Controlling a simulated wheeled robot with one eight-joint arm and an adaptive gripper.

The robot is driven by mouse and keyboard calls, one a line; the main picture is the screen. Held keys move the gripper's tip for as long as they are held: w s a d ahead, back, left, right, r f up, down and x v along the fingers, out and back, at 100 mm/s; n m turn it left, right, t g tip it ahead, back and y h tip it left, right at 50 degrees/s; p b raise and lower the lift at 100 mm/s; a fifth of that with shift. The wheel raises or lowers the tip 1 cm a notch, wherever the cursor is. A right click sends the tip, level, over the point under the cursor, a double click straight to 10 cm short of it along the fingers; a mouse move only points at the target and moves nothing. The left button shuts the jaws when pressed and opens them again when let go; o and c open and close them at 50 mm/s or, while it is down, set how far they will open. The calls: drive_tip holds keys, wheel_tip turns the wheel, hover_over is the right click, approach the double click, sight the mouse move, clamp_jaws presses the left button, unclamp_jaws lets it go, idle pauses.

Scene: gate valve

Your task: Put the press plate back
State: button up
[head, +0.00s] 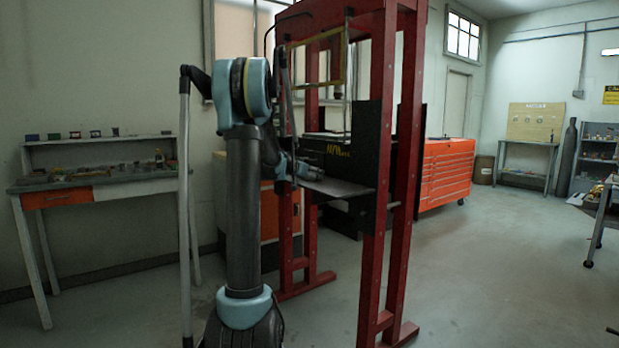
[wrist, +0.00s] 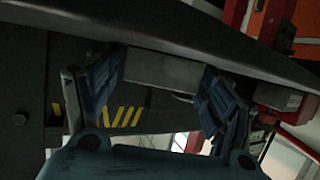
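In the wrist view, my gripper (wrist: 163,85) has its two blue fingers at either end of a grey metal block (wrist: 160,69). Both fingertips appear to touch it, and I take it to be the press plate. A long dark slab edge (wrist: 60,18) runs right beside the block; whether they touch is unclear. In the head view, my gripper (head: 294,168) is at the left side of the red press (head: 370,240), by a flat dark shelf (head: 340,188) between black side panels. The block cannot be made out there.
An orange tool cabinet (head: 458,170) stands behind the press. A workbench (head: 95,183) with small items is along the left wall. The press's red posts and feet stand close to my arm. The floor (head: 500,270) on the right is open.

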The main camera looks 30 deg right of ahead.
idle(0.3)
drive_tip(key=shift+r, duration=0.15)
drive_tip(key=v, duration=1.2)
drive_tip(key=s+a+f+n+g+y, duration=0.1)
drive_tip(key=s+a+f+n+y, duration=0.3)
drive_tip(key=s+a+f, duration=0.5)
drive_tip(key=s+a+f+n+g+y, duration=0.1)
drive_tip(key=s+a+f+n+y, duration=0.3)
drive_tip(key=s+a+f, duration=0.5)
drive_tip(key=s+a+f+n+g+y, duration=0.2)
drive_tip(key=s+a+f+n+y, duration=0.2)
drive_tip(key=s+a+f, duration=0.6)
drive_tip(key=s+a, duration=0.8)
drive_tip(key=a, duration=0.6)
drive_tip(key=shift+n, duration=0.4)
